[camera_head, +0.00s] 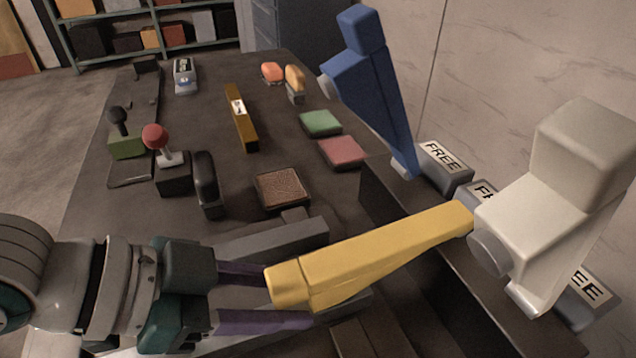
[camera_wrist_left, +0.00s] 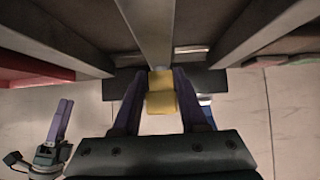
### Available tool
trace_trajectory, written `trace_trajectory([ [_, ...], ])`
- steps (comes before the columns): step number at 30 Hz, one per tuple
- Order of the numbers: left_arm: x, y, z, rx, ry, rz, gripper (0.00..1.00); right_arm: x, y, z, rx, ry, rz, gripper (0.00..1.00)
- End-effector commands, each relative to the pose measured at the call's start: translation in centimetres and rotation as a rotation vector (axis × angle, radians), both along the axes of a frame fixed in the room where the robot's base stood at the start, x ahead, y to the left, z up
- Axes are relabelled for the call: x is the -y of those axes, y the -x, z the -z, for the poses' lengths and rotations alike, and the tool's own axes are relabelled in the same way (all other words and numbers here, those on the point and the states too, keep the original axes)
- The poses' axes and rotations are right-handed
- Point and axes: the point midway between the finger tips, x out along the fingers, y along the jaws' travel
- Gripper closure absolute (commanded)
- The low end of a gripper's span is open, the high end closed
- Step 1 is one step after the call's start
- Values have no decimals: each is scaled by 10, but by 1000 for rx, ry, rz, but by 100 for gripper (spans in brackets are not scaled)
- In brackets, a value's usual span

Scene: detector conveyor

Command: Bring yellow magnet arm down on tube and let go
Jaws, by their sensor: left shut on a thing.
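The yellow magnet arm (camera_head: 380,255) reaches left from its pivot beside the white arm and lies low over the grey rails. My left gripper (camera_head: 268,298) comes in from the left with its purple fingers on either side of the arm's blunt end. In the left wrist view the yellow end (camera_wrist_left: 161,92) sits between the purple fingers (camera_wrist_left: 160,105), which are shut on it. I cannot make out the tube. Purple fingers, apparently my right gripper (camera_wrist_left: 60,122), show at the lower left of the wrist view; their opening is unclear.
A blue arm (camera_head: 370,90) and a white arm (camera_head: 555,205) stand raised, with "FREE" labels (camera_head: 443,155) at their bases. Grey rails (camera_head: 270,240) run under the yellow arm. A red-knobbed lever (camera_head: 156,138), green pad (camera_head: 321,123) and red pad (camera_head: 341,152) are on the dark table.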

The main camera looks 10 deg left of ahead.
Motion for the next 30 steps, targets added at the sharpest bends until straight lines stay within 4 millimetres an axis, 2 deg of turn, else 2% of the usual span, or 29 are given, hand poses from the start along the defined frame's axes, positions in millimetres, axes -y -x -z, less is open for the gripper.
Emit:
trace_trajectory([
  [8, -2, 1, 3, -5, -7, -1, 100, 0, 0, 0, 0, 0, 0, 50],
  [9, -2, 1, 3, -5, -7, -1, 54, 0, 0, 0, 0, 0, 0, 50],
  [16, -1, 0, 1, -2, -3, -1, 28, 1, 0, 0, -1, 3, -1, 50],
  [25, -2, 1, -1, -1, -1, 0, 28, 1, 0, 0, 0, 5, -4, 50],
  [30, -17, 11, -15, -1, -4, -2, 28, 1, 0, -5, 0, 5, -4, 50],
])
